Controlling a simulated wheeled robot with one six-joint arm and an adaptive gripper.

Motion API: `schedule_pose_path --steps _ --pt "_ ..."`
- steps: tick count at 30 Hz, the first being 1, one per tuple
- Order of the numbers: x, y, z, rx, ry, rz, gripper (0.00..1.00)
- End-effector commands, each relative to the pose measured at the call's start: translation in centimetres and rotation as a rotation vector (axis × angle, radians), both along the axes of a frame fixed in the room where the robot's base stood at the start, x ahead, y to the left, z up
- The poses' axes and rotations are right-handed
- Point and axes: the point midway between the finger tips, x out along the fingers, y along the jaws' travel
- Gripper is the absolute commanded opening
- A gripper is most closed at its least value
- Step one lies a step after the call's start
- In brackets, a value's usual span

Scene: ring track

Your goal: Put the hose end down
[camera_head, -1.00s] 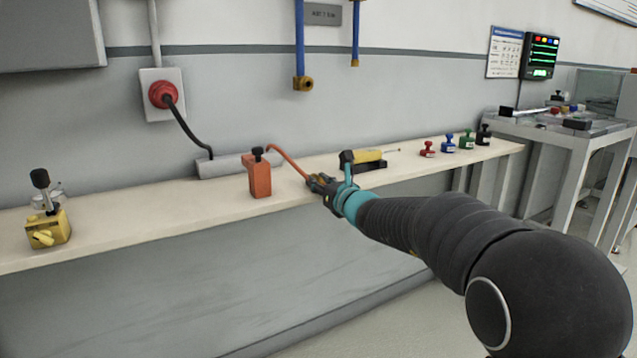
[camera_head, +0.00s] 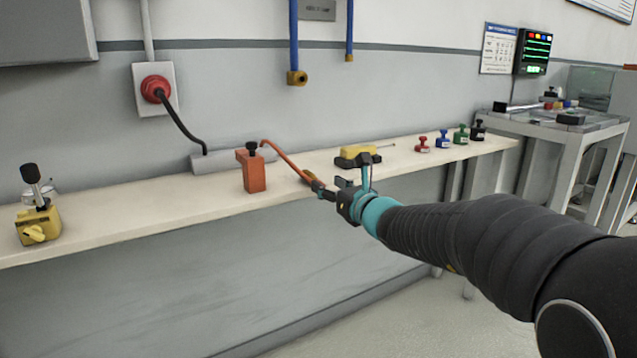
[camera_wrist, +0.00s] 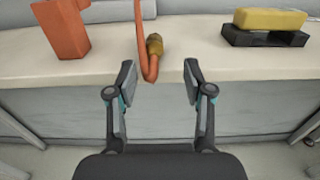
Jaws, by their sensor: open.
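The orange hose (camera_head: 283,158) runs from behind the orange block across the shelf to its brass-coloured end (camera_head: 312,182). In the wrist view the hose end (camera_wrist: 154,44) rests on the shelf, and a loop of hose hangs at the shelf's front edge. My gripper (camera_head: 335,194) is open and empty, just in front of the shelf edge. In the wrist view its two fingers (camera_wrist: 160,76) are wide apart, with the hose loop ahead of and between the tips. The fingers appear clear of the hose.
The long shelf (camera_head: 130,214) carries an orange block (camera_head: 253,173), a yellow tool on a black stand (camera_head: 357,152), a yellow magnetic-base-like device (camera_head: 38,226) and several coloured stamps (camera_head: 443,140). A red socket (camera_head: 155,89) and blue pipes (camera_head: 294,40) are on the wall.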

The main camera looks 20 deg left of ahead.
Motion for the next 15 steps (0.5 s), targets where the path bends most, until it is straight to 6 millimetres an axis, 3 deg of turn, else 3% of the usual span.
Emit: schedule_pose_path --steps 6,15 --pt "-2.2 -2.6 0.0 0.0 -0.001 0.0 0.52" --pt "-3.0 -3.4 0.0 0.0 0.0 0.0 0.52"
